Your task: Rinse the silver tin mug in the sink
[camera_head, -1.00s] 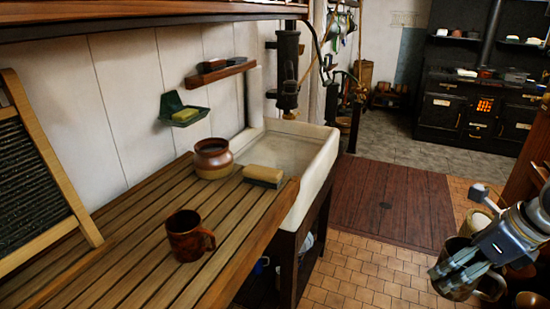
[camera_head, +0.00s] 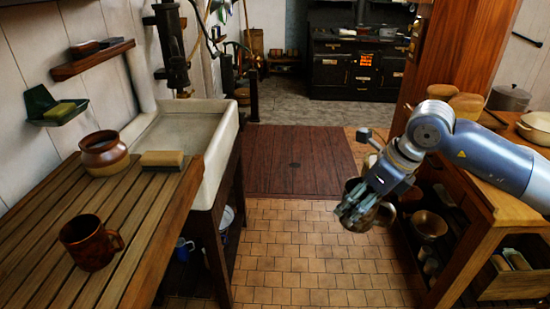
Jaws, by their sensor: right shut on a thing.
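My right gripper (camera_head: 352,212) is shut on the tin mug (camera_head: 384,214), a dull, dark metallic mug partly hidden behind the fingers. It holds the mug in the air above the tiled floor, to the right of the sink and apart from it. The sink (camera_head: 228,135) is a pale, rectangular basin at the left of centre, by the wall, with a dark pump (camera_head: 172,45) above its far left side. My left gripper does not show.
A slatted wooden draining board (camera_head: 125,235) beside the sink bears a brown mug (camera_head: 90,243), a brown-and-tan pot (camera_head: 104,154) and a brush or sponge block (camera_head: 162,159). A wooden worktable with shelves (camera_head: 463,262) stands at the right. Tiled floor (camera_head: 290,255) lies clear between.

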